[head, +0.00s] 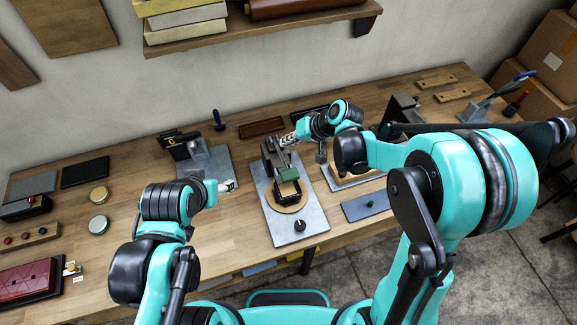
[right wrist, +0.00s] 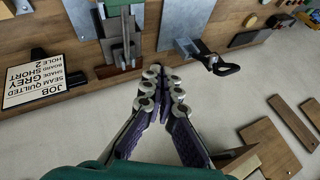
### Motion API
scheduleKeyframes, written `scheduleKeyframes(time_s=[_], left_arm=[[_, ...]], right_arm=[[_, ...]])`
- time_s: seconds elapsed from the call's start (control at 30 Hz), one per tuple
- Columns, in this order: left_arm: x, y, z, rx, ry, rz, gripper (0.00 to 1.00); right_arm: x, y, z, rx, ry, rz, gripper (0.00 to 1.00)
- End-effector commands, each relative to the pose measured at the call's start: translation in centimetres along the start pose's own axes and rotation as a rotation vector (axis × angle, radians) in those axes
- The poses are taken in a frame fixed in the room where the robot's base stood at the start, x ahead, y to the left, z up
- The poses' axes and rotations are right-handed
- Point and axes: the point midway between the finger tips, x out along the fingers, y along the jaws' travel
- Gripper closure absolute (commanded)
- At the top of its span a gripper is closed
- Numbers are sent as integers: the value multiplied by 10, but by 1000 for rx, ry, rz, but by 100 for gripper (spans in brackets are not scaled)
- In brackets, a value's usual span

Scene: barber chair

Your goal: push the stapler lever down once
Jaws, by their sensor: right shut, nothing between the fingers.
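A dark grey bench device (head: 274,160) with a green block and a black loop stands on a pale metal plate in the middle of the bench. Another device with a dark upright lever (head: 218,120) stands left of it, and one with a blue lever (head: 515,82) stands at the far right. I cannot tell for sure which is the stapler. My right gripper (head: 289,138) is shut and empty, just behind and right of the middle device's top; contact is unclear. Its closed fingers show in the right wrist view (right wrist: 163,78). My left gripper (head: 228,186) hovers left of the middle plate, its fingers too small to read.
A grey plate with a black knob (head: 370,205) lies right of the middle device. Round tins (head: 98,224) and a red quilted piece (head: 28,283) lie at the left. A wall shelf (head: 205,40) hangs behind. A lettered card (right wrist: 47,77) shows in the right wrist view.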

Motion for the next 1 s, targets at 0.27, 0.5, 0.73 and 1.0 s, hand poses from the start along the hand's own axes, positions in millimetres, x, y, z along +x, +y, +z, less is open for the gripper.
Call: scheduleKeyframes(time_s=[0.27,0.5,0.73,1.0], left_arm=[[2,0,1,0,0,0,43],[12,0,8,0,0,0,43],[30,0,22,0,0,0,43],[52,0,38,0,0,0,43]], right_arm=[[1,1,1,0,1,1,100],[14,10,10,0,1,2,100],[36,27,26,0,1,2,100],[59,44,43,0,1,2,100]])
